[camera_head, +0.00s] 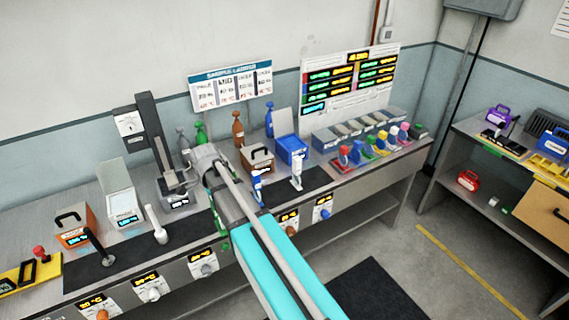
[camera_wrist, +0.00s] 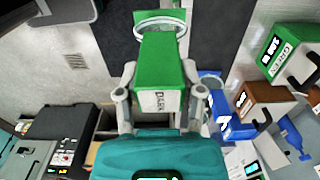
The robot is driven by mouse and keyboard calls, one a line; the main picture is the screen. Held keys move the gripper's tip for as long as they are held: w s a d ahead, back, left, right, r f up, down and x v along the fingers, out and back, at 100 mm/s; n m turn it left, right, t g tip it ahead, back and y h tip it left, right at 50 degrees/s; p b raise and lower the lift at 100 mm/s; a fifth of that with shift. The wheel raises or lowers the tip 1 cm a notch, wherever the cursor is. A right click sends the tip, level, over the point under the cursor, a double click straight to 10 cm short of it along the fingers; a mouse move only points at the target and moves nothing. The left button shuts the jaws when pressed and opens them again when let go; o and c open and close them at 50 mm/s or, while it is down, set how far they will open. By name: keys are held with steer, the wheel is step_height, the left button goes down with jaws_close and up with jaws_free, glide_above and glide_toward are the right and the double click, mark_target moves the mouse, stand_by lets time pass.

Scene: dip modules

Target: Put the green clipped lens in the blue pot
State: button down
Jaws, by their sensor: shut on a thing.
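The green clipped lens (camera_wrist: 160,62) is a green block with a label and a clear ring at its far end. My gripper (camera_wrist: 160,98) is shut on the block, one finger on each side, in the wrist view. In the head view my arm hides most of it.
A brown handled box (camera_head: 257,160) stands left of the blue box. A blue upright piece (camera_head: 257,187) and a white upright piece (camera_head: 296,172) stand in front. Colored holders (camera_head: 372,147) fill the bench's right end.

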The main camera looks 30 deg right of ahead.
step_height(320, 180, down, 7)
steer(key=b, duration=0.6)
steer(key=shift+a, duration=0.15)
